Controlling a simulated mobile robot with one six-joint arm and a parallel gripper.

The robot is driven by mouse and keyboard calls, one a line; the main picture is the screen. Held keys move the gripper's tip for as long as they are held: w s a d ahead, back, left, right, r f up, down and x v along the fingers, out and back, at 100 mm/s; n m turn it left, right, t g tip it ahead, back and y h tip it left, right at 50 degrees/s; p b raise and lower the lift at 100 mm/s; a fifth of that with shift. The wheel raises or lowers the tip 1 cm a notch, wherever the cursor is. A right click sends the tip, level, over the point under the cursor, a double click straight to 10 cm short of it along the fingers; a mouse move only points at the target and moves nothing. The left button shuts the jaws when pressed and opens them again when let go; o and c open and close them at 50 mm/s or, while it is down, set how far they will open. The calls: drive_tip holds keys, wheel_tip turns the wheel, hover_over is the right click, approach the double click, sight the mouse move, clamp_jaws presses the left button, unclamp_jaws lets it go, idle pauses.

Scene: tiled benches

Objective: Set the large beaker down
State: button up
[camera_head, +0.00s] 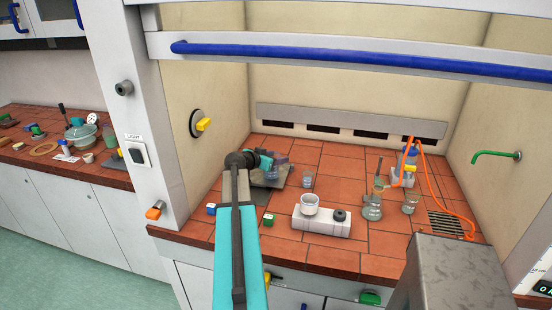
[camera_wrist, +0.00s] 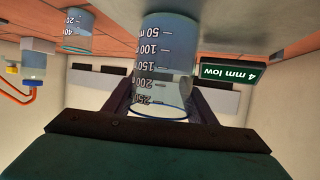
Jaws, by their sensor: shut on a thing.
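The large beaker (camera_wrist: 165,60) is clear glass with white volume marks up to 250. In the wrist view it appears inverted, its base towards the bench at the top of the picture. My gripper (camera_wrist: 158,110) is shut on it near the rim, one dark finger on each side. In the head view my gripper (camera_head: 264,160) is at the back left of the tiled bench, and the beaker (camera_head: 271,175) shows partly behind my arm, over a dark grey plate (camera_head: 268,184). I cannot tell whether its base touches anything.
A small green sign (camera_wrist: 232,76) reads "4 mm low". Another beaker (camera_head: 308,178) stands just right. A white device (camera_head: 322,226) bears a white bowl (camera_head: 310,203). A flask (camera_head: 372,209), a beaker (camera_head: 410,204) and orange tubing (camera_head: 432,180) are further right. Bare tiles lie between.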

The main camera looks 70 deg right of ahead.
drive_tip(key=o, duration=1.3)
drive_tip(key=shift+c, duration=0.2)
drive_tip(key=shift+r, duration=0.1)
drive_tip(key=b+v, duration=0.3)
drive_tip(key=v, duration=0.9)
